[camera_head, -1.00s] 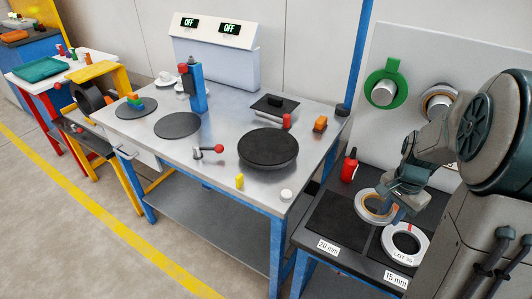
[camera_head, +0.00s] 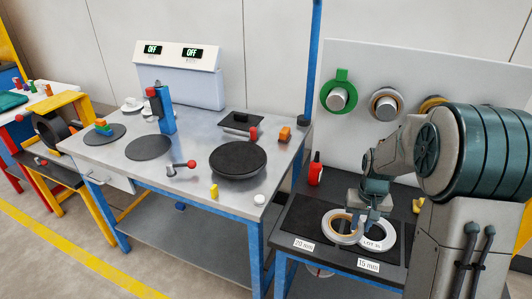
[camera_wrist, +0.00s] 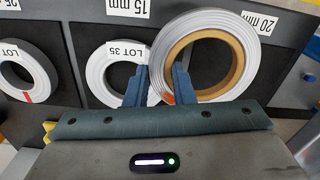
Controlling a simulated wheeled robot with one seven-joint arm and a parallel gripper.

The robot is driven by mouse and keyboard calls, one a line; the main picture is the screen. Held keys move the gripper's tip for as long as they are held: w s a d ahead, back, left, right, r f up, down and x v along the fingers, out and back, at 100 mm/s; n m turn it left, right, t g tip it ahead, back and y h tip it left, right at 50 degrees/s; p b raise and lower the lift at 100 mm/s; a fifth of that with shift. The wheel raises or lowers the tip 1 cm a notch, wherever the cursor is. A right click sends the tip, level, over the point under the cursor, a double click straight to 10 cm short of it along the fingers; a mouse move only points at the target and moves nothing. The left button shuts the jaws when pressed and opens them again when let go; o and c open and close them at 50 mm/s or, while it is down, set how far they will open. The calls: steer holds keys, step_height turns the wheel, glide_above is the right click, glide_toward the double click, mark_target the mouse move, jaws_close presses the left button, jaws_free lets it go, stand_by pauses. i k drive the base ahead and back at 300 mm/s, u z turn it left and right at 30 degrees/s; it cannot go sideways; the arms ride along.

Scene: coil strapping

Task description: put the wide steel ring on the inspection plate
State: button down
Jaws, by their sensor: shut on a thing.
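The wide steel ring (camera_head: 332,240), pale grey with a tan core, is by the 20 mm pad (camera_head: 309,210), partly overlapping a LOT 35 ring in this view. My gripper (camera_head: 364,225) is shut on its wall. In the wrist view the ring (camera_wrist: 240,61) looms large, its near side between my two fingers (camera_wrist: 159,86). I cannot tell clearly how high it is above the pad. No plate is labelled for inspection; a thick dark round plate (camera_head: 238,159) stands on the steel bench, with flat dark discs (camera_head: 148,147) to its left.
A white LOT 35 ring (camera_wrist: 113,73) lies on the 15 mm pad beside my fingers; another ring (camera_wrist: 25,75) lies farther left. A red bottle (camera_head: 315,172) stands behind the pads. A yellow piece (camera_head: 214,192), a white knob (camera_head: 260,199) and a red-knobbed lever (camera_head: 181,168) stand near the bench's front.

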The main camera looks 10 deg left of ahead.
mark_target(238, 156)
steer(key=z, duration=2.1)
steer(key=k, duration=1.5)
steer(key=u, duration=2.1)
